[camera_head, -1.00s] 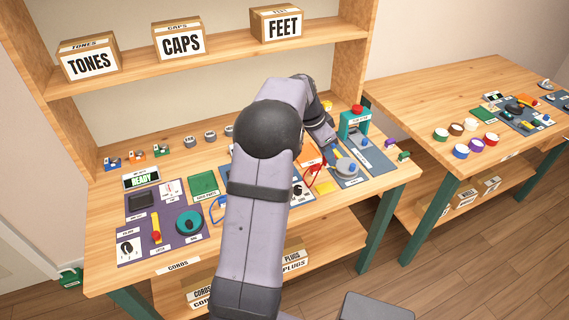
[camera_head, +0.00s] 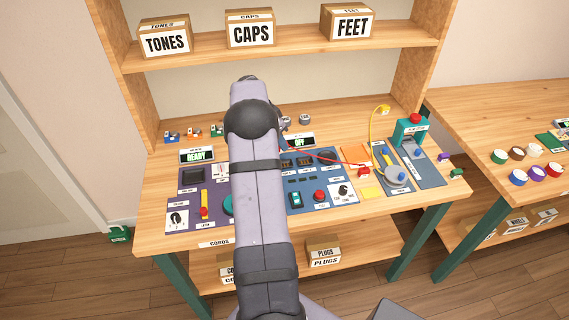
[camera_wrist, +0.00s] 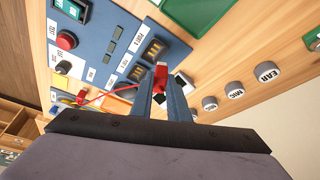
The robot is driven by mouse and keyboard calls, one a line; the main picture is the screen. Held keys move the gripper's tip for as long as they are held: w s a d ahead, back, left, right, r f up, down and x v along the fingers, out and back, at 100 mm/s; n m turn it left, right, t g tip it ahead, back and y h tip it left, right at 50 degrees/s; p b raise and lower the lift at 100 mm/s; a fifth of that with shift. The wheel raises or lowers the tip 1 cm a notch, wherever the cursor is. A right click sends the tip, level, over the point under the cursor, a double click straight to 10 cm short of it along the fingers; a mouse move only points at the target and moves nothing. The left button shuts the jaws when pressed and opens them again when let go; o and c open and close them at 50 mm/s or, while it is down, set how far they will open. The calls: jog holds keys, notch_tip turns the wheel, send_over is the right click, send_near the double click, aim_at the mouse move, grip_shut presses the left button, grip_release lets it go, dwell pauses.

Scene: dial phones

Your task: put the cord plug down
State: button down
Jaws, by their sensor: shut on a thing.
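My gripper (camera_wrist: 165,95) shows in the wrist view, with its fingers shut on a small red cord plug (camera_wrist: 161,75). A thin red cord (camera_wrist: 97,97) runs from the plug off to the left. In the wrist view the plug is beside the dark sockets (camera_wrist: 152,50) of a blue panel; whether it touches anything I cannot tell. In the head view my arm hides the gripper and plug. The red cord (camera_head: 335,160) shows there, running right to a red block (camera_head: 365,172) on the table.
Round caps marked EAR (camera_wrist: 267,73) and MIC (camera_wrist: 234,90) lie on bare wood right of the gripper. A green board (camera_wrist: 199,12) is beyond. A yellow cord (camera_head: 372,125) arches at the right, near a teal press (camera_head: 411,132). Shelf boxes, one marked CAPS (camera_head: 250,30), stand above.

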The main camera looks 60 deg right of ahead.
jog(key=r+m, duration=0.2)
jog(key=r, duration=0.1)
jog(key=r+m+g, duration=0.1)
jog(key=r, duration=0.1)
jog(key=shift+w+d+r+y, duration=0.1)
jog(key=shift+d+y, duration=0.3)
jog(key=shift+s+a+f+m+g+p, duration=0.2)
jog(key=shift+f+m+p, duration=0.25)
jog(key=shift+f, duration=1.05)
jog(key=shift+s+a+f+m+g+p, duration=0.1)
jog(key=shift+s+a+f+m+p, duration=0.35)
jog(key=shift+f, duration=1)
jog(key=shift+s+f+m+g+p, duration=0.1)
jog(key=shift+f+m+p, duration=0.35)
jog(key=shift+f, duration=1.6)
jog(key=shift+f, duration=0.3)
jog(key=c, duration=1.7)
grip_release()
jog(key=shift+r, duration=0.1)
